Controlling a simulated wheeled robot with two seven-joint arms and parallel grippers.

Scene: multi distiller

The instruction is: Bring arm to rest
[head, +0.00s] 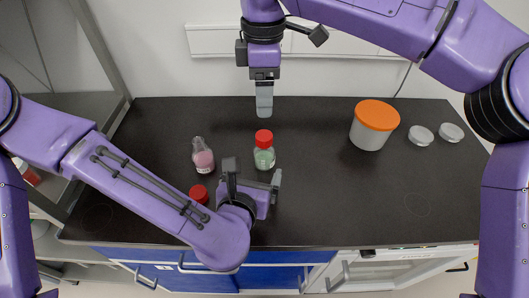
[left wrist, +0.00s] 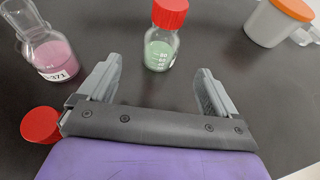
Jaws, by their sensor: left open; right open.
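My left gripper (head: 254,174) is low over the front of the dark bench, with its jaws apart and nothing between them. Its two fingers also show in the left wrist view (left wrist: 155,88). A red-capped bottle with pale green contents (head: 264,155) stands upright just beyond the fingers, apart from them; it also shows in the left wrist view (left wrist: 161,50). My right gripper (head: 264,105) hangs pointing down behind that bottle, near the back of the bench. Its finger gap is hard to see from the head view, and it holds nothing visible.
A flask with pink contents (head: 203,157) stands left of the bottle. A red cap (head: 199,194) lies close beside my left gripper. A white tub with an orange lid (head: 373,125) and two white lids (head: 421,135) are at right. The bench's right front is clear.

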